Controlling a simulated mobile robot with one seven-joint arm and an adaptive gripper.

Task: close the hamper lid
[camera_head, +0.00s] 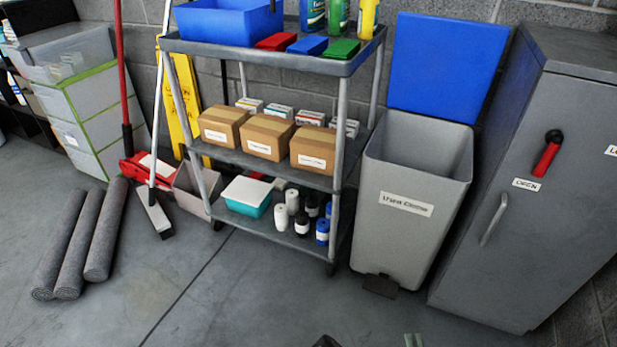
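The hamper (405,215) is a tall grey bin with a white label on its front and a dark pedal (380,285) at its foot. It stands on the floor between the shelf cart and the grey cabinet. Its blue lid (443,66) is open, standing upright at the back rim against the wall. The open mouth shows the grey inner walls; the bottom is hidden. Only small tips of what seems to be my gripper (413,340) show at the bottom edge, well in front of the hamper and apart from it. Its fingers cannot be made out.
A grey shelf cart (345,67) with boxes and bottles stands close on the hamper's left. A grey cabinet (535,190) with a handle stands close on its right. Rolled grey mats (80,245) lie at the left. The floor (270,300) in front is clear.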

